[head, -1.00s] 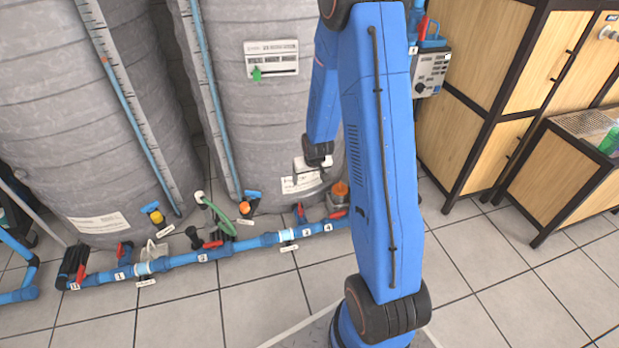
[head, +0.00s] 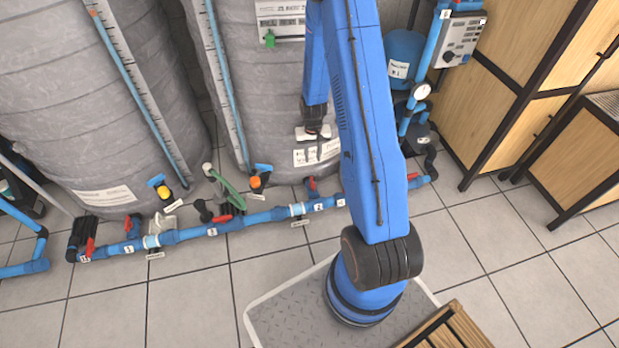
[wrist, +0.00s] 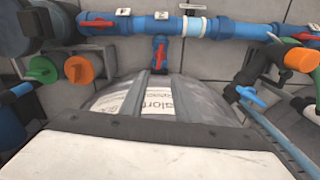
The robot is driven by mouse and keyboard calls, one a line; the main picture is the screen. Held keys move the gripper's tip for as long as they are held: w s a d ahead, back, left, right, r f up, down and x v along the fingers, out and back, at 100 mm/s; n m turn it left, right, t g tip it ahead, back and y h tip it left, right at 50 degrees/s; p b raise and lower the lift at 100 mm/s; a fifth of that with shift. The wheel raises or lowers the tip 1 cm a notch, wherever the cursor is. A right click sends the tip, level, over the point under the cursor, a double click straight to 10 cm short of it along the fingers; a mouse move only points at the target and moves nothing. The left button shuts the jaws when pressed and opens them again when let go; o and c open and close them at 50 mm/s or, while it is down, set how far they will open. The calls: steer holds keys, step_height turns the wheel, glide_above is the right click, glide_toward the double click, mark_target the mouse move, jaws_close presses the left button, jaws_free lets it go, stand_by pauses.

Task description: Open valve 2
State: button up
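A blue pipe (head: 262,219) runs along the floor in front of the grey tanks, with small white number tags. One tag (head: 318,206) seems to read 2, though the digits are small. Just above it a valve with a red handle (head: 312,184) sits on a short blue stub. In the wrist view a red handle (wrist: 160,55) stands on a stub below the pipe (wrist: 230,29), in line with the stub. My gripper (head: 317,158) hangs above and behind that valve, before the right tank. Its two fingers (wrist: 158,82) are apart and empty, not touching the handle.
More red handles (head: 90,247) sit leftward along the pipe. Yellow (head: 163,192) and orange (head: 255,182) knobs and a green hose (head: 228,188) stand near it. A pump column with a gauge (head: 421,91) and wooden cabinets (head: 500,85) are at right.

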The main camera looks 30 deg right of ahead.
mark_target(312, 182)
step_height(312, 182, down, 17)
steer(key=shift+r, duration=0.1)
stand_by(0.7)
jaws_close()
